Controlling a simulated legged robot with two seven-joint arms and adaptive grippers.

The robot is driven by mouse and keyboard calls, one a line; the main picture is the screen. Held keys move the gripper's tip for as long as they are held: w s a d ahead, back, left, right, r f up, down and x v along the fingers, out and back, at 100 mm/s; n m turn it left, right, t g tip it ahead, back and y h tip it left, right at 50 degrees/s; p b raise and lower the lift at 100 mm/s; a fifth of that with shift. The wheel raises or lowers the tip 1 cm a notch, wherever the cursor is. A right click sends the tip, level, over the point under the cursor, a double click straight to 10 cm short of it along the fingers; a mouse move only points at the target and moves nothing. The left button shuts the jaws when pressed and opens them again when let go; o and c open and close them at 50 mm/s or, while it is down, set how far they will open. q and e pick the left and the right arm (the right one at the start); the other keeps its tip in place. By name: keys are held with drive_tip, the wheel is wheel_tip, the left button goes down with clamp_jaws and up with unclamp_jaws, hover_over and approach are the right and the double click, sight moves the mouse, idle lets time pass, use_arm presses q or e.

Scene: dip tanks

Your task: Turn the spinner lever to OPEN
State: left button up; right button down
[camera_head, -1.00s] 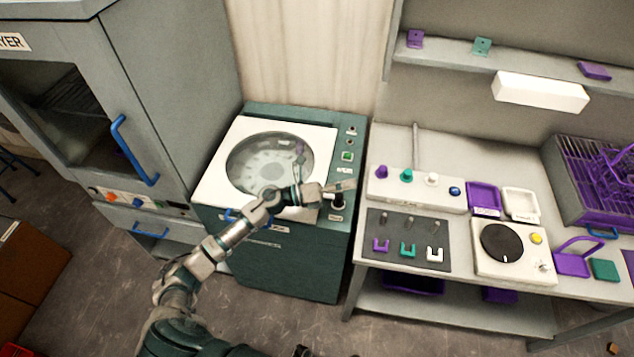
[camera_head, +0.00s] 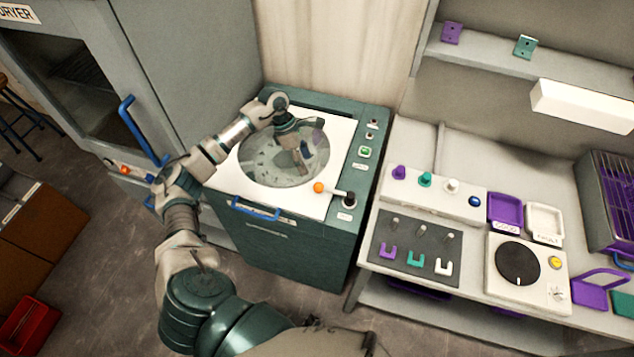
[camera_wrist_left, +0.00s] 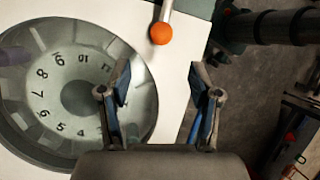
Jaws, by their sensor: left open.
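The spinner (camera_head: 230,179) is a dark green cabinet with a white top and a round window (camera_head: 262,168). Its lever (camera_head: 333,191) has an orange ball at the tip and a black pivot at the front right corner. The lever points left, over the white top. In the left wrist view the orange ball (camera_wrist_left: 160,33) lies ahead of the fingers, apart from them. My left gripper (camera_head: 303,160) is open and empty above the right part of the window, beyond and left of the ball. The lever's label is too small to read.
A grey dryer cabinet with a blue handle (camera_head: 142,132) stands left of the spinner. A bench to the right holds a control box (camera_head: 430,192), a peg board (camera_head: 408,250) and a dial unit (camera_head: 525,283). A shelf (camera_head: 490,62) hangs above the bench.

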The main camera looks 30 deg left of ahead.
sight(317, 183)
use_arm(q)
drive_tip(key=p+x, duration=0.1)
drive_tip(key=x, duration=0.9)
drive_tip(key=shift+d+r, duration=0.1)
drive_tip(key=shift+f, duration=0.4)
drive_tip(key=shift+d, duration=0.15)
clamp_jaws()
